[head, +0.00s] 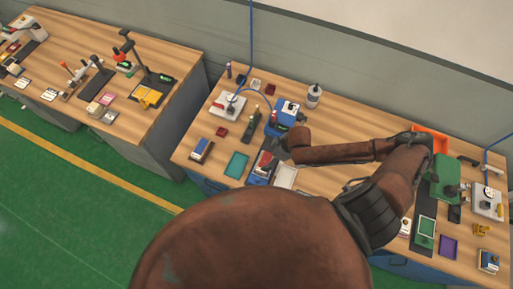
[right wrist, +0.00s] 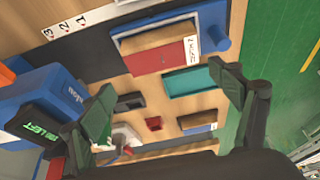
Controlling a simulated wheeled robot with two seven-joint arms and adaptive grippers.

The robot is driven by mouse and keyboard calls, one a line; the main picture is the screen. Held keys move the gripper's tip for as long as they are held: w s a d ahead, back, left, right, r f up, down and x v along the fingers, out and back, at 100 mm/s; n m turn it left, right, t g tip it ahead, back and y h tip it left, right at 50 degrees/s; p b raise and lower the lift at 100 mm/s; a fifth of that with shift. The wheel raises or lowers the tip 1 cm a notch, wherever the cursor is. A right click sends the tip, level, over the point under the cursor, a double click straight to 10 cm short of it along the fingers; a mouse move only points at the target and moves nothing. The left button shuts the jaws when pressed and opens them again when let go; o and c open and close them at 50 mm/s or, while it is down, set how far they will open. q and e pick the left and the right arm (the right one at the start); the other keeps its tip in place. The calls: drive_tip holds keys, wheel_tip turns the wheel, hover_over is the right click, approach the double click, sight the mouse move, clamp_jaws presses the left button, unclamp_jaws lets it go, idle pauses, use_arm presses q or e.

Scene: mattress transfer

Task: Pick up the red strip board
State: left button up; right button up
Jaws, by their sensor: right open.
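The red strip board (right wrist: 160,60) shows in the right wrist view, lying in a blue holder (right wrist: 221,22) with a white label at its right end and a brown surface along its upper side. In the head view the red board (head: 263,160) is small, just left of my right gripper (head: 283,149). In the right wrist view my right gripper (right wrist: 167,84) is open, its fingers wide apart and nothing between them. The board is ahead of the fingers, apart from them. My left gripper is not in view.
A teal tray (head: 236,164) lies left of the holder. A blue device with a lit green screen (right wrist: 38,127) stands close by the left finger in the wrist view. A small red block (right wrist: 154,124) lies near the tray. An orange bin (head: 432,138) stands at the right.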

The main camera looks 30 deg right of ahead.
sight(265, 162)
drive_tip(key=shift+a+f, duration=0.25)
drive_tip(key=shift+f, duration=0.45)
drive_tip(key=shift+s+f, duration=0.3)
drive_tip(key=shift+s+a+f+p, duration=0.25)
drive_tip(key=shift+s+f+p, duration=0.15)
drive_tip(key=shift+f, duration=0.05)
drive_tip(key=f, duration=0.1)
drive_tip(key=w+f, duration=0.2)
drive_tip(key=shift+a, duration=0.25)
drive_tip(key=shift+w+a+f, duration=0.15)
drive_tip(key=shift+w+f, duration=0.35)
drive_tip(key=shift+f, duration=0.05)
drive_tip(key=shift+s, duration=0.2)
drive_tip(key=shift+s+r, duration=0.15)
drive_tip(key=shift+s, duration=0.15)
drive_tip(key=shift+c, duration=0.7)
drive_tip(key=shift+w, duration=0.25)
drive_tip(key=c, duration=0.3)
drive_tip(key=shift+c, duration=1)
drive_tip(key=shift+s, duration=0.15)
drive_tip(key=shift+c, duration=1.1)
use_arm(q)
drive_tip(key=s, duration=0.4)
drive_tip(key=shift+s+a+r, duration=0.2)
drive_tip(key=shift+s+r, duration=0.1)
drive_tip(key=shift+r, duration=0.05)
